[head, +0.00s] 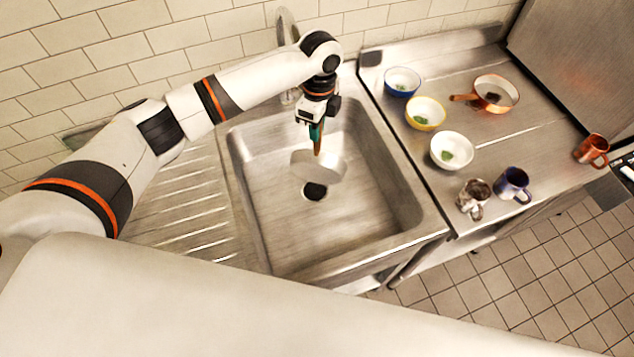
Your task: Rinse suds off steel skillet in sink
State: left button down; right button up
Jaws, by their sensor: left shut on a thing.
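The steel skillet (330,168) shows as a pale grey round shape hanging over the sink basin (370,190), just behind the drain. My left gripper (316,130) comes down from above and is shut on the skillet's handle, which shows below the fingers. The skillet's face is plain and pale; I cannot tell whether suds are on it or whether it touches the basin. The tap (287,28) stands behind the sink, partly hidden by my left arm. No running water can be made out. My right gripper is not in view.
On the right counter stand a blue bowl (402,82), a yellow bowl (426,113), a white bowl (452,151), a copper pan (495,94) and several mugs, including a dark blue one (512,184). A ribbed drainboard (185,205) left of the sink is clear.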

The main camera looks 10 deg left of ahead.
pick_arm(q)
jog(key=shift+r, duration=4.25)
jog(key=shift+r, duration=2)
